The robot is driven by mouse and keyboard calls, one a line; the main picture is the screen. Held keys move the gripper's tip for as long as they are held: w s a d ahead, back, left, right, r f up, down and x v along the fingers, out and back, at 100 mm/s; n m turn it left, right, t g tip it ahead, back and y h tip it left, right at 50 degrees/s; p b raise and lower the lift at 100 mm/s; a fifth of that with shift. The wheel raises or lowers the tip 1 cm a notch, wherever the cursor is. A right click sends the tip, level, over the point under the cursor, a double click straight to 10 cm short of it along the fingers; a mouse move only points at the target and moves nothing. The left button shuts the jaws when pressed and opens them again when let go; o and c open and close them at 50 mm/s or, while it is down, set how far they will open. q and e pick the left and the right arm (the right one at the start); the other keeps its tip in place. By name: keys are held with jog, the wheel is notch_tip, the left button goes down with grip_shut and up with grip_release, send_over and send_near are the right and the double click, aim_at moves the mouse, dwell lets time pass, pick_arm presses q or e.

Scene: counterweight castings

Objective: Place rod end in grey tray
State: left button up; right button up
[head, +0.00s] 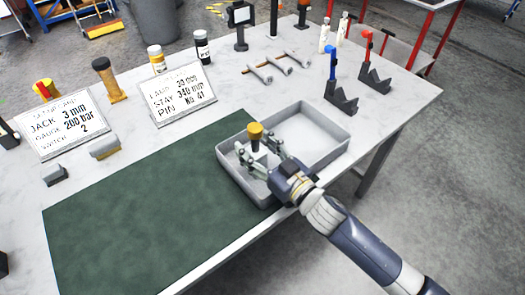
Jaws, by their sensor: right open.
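The grey tray (326,156) stands at the right end of the green mat. A piece with a yellow top and a dark stem, which looks like the rod end (255,130), stands upright in the left part of the tray. My right gripper (256,147) reaches into the tray from the lower right. Its fingers are open, one on each side of the stem. Whether they touch it, and how the piece's base rests, I cannot tell. The right part of the tray is empty. My left gripper is not in view.
The green mat (140,215) is bare. Two sign plates (178,92) stand behind it. Several grey rods (260,73) lie at the back.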

jog(key=shift+r+p, duration=0.3)
jog(key=shift+r, duration=0.3)
jog(key=b+v, duration=0.2)
jog(key=v, duration=1)
jog(key=shift+s, duration=0.1)
